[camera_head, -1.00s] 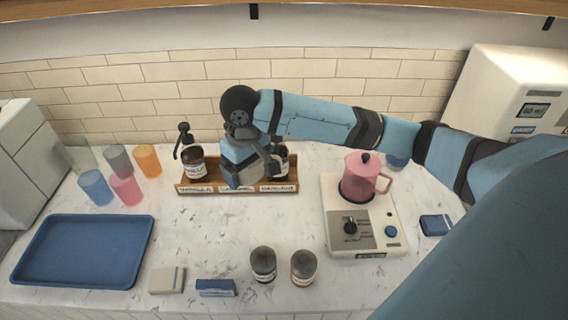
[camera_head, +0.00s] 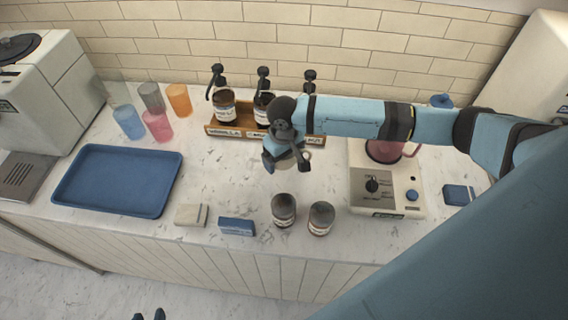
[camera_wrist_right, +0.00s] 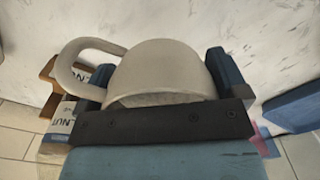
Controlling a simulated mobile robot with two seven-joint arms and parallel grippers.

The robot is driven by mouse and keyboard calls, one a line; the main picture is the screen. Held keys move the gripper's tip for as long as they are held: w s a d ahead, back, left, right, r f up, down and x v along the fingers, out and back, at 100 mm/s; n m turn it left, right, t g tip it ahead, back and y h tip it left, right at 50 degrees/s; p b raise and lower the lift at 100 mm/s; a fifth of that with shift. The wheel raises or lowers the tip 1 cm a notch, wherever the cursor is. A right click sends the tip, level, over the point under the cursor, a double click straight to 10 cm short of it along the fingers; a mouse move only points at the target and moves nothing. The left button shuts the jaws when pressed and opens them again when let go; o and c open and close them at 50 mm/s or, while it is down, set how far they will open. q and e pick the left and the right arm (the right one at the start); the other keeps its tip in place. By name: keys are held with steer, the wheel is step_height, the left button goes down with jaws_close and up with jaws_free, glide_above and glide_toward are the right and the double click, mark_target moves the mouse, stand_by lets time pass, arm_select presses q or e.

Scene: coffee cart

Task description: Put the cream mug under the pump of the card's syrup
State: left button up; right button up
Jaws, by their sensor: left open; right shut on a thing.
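My right gripper (camera_head: 285,166) is shut on the cream mug (camera_wrist_right: 165,70), in front of the right half of the syrup rack. In the head view the mug is mostly hidden by the gripper; in the right wrist view its handle points left. The wooden rack (camera_head: 213,131) holds three dark pump bottles: left (camera_head: 224,104), middle (camera_head: 262,104) and right (camera_head: 309,82), the last mostly behind my arm. The left label reads vanilla; the right one ends in "NUT". I cannot make out a syrup card. My left gripper (camera_head: 148,316) is open at the bottom edge, its tips just showing.
A blue tray (camera_head: 118,181) and several coloured cups (camera_head: 157,124) are on the left. A pink pitcher (camera_head: 384,151) sits on the white appliance (camera_head: 385,195).

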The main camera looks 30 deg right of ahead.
steer(key=shift+f, duration=2.05)
steer(key=shift+f, duration=0.1)
steer(key=o, duration=0.8)
